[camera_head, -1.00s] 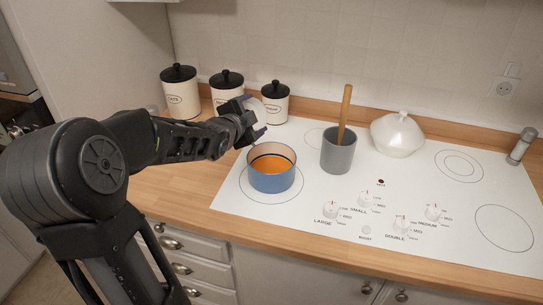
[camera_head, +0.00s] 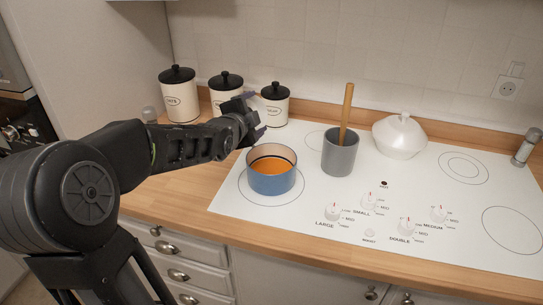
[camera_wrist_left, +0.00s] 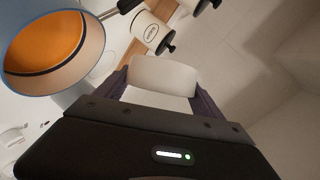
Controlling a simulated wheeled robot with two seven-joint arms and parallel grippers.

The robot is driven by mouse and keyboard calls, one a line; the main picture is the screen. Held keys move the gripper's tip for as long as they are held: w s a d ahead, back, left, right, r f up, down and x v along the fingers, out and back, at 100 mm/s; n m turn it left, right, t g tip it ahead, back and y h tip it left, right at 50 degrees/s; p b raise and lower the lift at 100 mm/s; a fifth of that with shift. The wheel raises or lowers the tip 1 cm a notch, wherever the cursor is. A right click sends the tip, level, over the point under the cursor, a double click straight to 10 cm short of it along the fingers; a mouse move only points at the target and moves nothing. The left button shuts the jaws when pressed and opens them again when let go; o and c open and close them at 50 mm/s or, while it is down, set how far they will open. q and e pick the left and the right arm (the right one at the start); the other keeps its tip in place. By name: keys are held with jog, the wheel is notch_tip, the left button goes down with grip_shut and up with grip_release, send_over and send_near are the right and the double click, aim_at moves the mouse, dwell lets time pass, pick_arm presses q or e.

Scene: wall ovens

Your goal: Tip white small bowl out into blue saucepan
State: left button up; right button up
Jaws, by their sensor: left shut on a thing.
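The blue saucepan (camera_head: 271,181) stands on the front left ring of the hob, with orange contents inside. It also shows at the upper left of the left wrist view (camera_wrist_left: 88,60). My left gripper (camera_head: 258,114) is above and just behind the saucepan's back left rim. It is shut on the white small bowl (camera_wrist_left: 163,76), which sits between its fingers in the left wrist view. The bowl is hard to make out in the head view, and its inside cannot be seen. My right gripper is out of view.
Several cream canisters with black lids (camera_head: 178,95) stand behind my left arm. A grey utensil pot (camera_head: 340,155) with a wooden handle is right of the saucepan. A white lidded dish (camera_head: 399,136) stands farther back right.

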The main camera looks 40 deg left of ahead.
pick_arm(q)
jog(key=shift+d+m+y, duration=0.15)
jog(key=shift+m+y, duration=0.15)
jog(key=shift+m, duration=0.1)
jog(key=shift+d+r+m, duration=0.15)
jog(key=shift+d+m, duration=0.05)
jog(key=shift+m, duration=0.1)
dwell(0.5)
jog(key=shift+d+t+b, duration=0.25)
jog(key=shift+t+b, duration=0.05)
jog(key=shift+b, duration=0.15)
jog(key=shift+d+m+y+b, duration=0.2)
jog(key=shift+m+y+b, duration=0.1)
jog(key=shift+d+r, duration=0.1)
jog(key=shift+d, duration=0.2)
jog(key=shift+d+m, duration=0.3)
jog(key=shift+d+m+t+y+b, duration=0.3)
jog(key=shift+m+b, duration=0.15)
jog(key=shift+m, duration=0.05)
jog(key=shift+d+m+t+y+b, duration=0.3)
jog(key=shift+d+m+y+b, duration=0.1)
jog(key=shift+m+b, duration=0.55)
dwell(0.5)
jog(key=shift+d+m+t+b, duration=0.45)
jog(key=shift+m+b, duration=0.6)
jog(key=shift+b, duration=0.45)
